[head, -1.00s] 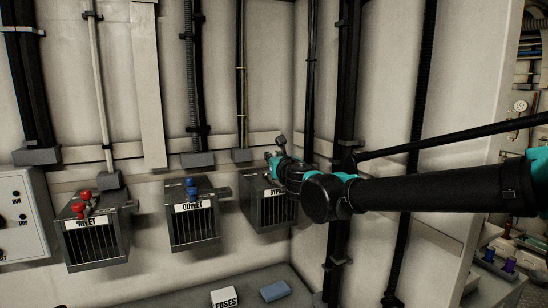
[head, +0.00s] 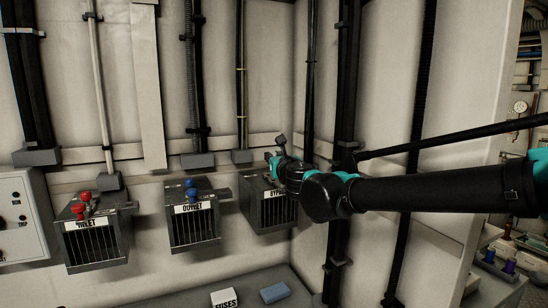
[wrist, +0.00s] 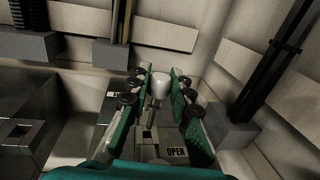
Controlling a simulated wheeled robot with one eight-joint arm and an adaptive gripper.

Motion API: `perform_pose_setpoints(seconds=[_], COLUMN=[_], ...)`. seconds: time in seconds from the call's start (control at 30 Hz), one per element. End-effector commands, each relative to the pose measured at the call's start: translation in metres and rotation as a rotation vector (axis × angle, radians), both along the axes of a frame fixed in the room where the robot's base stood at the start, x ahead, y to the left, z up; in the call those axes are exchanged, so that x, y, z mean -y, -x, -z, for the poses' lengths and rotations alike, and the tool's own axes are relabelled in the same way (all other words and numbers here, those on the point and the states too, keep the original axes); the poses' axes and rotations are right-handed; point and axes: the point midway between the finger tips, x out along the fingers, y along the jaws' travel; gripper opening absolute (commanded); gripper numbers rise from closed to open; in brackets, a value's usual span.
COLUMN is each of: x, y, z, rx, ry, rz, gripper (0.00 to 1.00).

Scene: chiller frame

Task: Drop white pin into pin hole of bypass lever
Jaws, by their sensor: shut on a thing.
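My gripper (wrist: 160,82) is shut on the white pin (wrist: 161,86), held between its two teal fingers in the wrist view. The pin has a rounded white head, and a thinner shank shows below it. In the head view my gripper (head: 276,158) is over the top of the bypass box (head: 266,208), at the right end of the row. In the wrist view, the box top with an OPEN label (wrist: 176,152) shows between and below the fingers. The bypass lever and its pin hole are not clear; I cannot tell whether the pin touches them.
The outlet box (head: 193,222) with blue knobs stands left of the bypass box, and the inlet box (head: 95,243) with red knobs is farther left. Conduits and the wall corner are close behind and right. A fuses box (head: 224,297) and a blue block (head: 274,292) lie below.

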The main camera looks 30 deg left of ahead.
Motion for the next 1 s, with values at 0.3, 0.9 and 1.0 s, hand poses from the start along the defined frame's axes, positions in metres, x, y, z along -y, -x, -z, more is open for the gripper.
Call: perform_pose_setpoints(seconds=[0.3, 0.9, 1.0], x=[0.000, 0.000, 0.000], y=[0.000, 0.000, 0.000], z=[0.000, 0.011, 0.013], rx=[0.000, 0.000, 0.000], ry=[0.000, 0.000, 0.000], rz=[0.000, 0.000, 0.000], gripper=[0.00, 0.00, 0.00])
